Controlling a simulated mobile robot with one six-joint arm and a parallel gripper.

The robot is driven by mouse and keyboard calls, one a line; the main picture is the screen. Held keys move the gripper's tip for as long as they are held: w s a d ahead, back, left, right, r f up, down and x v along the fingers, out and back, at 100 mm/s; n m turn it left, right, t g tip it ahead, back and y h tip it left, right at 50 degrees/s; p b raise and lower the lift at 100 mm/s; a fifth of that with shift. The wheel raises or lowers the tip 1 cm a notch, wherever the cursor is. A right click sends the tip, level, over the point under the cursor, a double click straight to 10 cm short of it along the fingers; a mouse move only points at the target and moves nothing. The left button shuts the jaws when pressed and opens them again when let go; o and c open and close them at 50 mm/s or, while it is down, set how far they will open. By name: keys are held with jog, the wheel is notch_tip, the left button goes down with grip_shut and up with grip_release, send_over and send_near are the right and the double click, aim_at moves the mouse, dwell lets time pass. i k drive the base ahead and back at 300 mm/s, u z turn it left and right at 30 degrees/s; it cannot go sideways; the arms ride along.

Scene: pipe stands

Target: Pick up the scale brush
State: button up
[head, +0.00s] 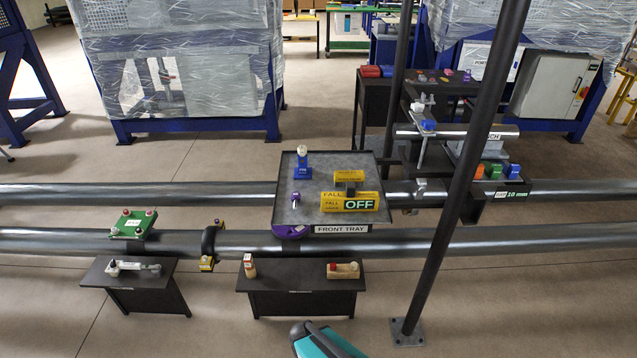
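I cannot tell for sure which thing is the scale brush. A small tan block with a pale top and a red end (343,269) lies on the right part of the low dark table in front of the pipes. A small upright tan and white piece with a red top (249,266) stands at that table's left end. Either could be the brush; both are too small to tell. My gripper is not in view; only a teal and grey part of my arm shows at the bottom edge, in front of this table.
The low dark table (300,283) has clear room in its middle. Behind it, two long pipes (390,242) run across, bearing the front tray (314,215) with yellow blocks. A dark slanted post (450,215) rises at right. Another low table (105,277) stands left.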

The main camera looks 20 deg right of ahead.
aim_at(341, 177)
jog(key=z, duration=0.25)
jog(key=k, duration=0.15)
jog(key=u, duration=1.65)
jog(key=k, duration=0.65)
jog(key=u, duration=0.15)
jog(key=i, duration=1.1)
jog(key=z, duration=0.7)
jog(key=i, duration=1)
jog(key=z, duration=0.55)
